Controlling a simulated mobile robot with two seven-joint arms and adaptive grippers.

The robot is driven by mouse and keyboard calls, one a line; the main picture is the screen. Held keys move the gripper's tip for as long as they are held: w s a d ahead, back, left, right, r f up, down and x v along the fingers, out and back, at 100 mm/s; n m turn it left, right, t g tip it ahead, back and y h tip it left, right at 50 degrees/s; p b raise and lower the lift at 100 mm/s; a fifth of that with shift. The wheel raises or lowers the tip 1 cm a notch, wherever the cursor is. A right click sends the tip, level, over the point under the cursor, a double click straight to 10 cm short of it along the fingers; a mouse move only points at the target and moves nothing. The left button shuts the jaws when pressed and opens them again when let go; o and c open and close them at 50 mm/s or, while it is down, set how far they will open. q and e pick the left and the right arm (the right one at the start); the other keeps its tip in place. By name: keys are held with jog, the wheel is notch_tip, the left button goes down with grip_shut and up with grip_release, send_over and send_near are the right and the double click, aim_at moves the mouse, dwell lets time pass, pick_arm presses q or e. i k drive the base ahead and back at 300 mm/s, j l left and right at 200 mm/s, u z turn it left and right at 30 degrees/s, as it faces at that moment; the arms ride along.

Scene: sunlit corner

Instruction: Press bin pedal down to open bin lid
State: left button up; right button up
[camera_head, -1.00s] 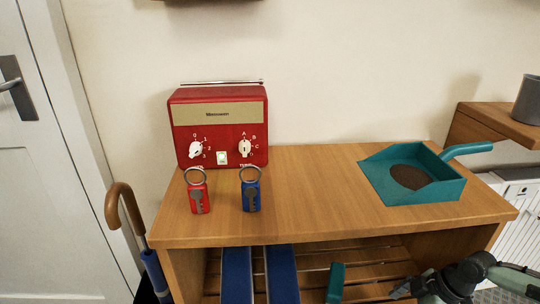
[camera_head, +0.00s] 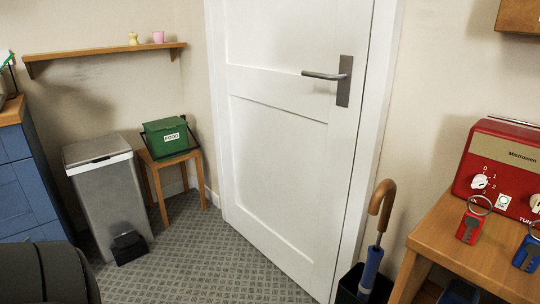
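The grey bin (camera_head: 112,200) stands on the floor at the left, between a blue cabinet and a small wooden stool. Its pale lid (camera_head: 97,150) looks shut. The black pedal (camera_head: 130,248) sticks out at the foot of the bin's front and looks raised, with nothing touching it. Neither of my grippers shows in this view. A dark rounded shape at the bottom left corner seems to be part of my own arm or body, and no fingers are visible on it.
A green food box (camera_head: 165,138) sits on the stool (camera_head: 176,161) beside the bin. The blue cabinet (camera_head: 28,185) is on its left. A closed white door (camera_head: 285,150) and an umbrella stand (camera_head: 352,290) are to the right. Patterned floor (camera_head: 215,255) before the bin is clear.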

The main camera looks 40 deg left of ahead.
aim_at(126, 240)
jog(key=u, duration=1.55)
jog(key=i+l+u, duration=0.1)
jog(key=u, duration=0.3)
jog(key=l+u, duration=0.1)
jog(key=u, duration=0.35)
jog(key=i+l+u, duration=0.15)
jog(key=u, duration=0.25)
jog(key=i+l, duration=0.1)
jog(key=l, duration=0.25)
jog(key=i+l, duration=0.1)
jog(key=l, duration=0.2)
jog(key=i+j, duration=0.3)
jog(key=i, duration=0.25)
jog(key=i+j, duration=0.2)
jog(key=i, duration=0.2)
jog(key=i+j, duration=0.15)
jog(key=i, duration=0.3)
jog(key=i+l, duration=0.15)
jog(key=l, duration=0.25)
jog(key=i+l, duration=0.1)
jog(key=l, duration=0.25)
jog(key=i+l, duration=0.15)
jog(key=l, duration=0.25)
jog(key=i+l+u, duration=0.1)
jog(key=l, duration=0.25)
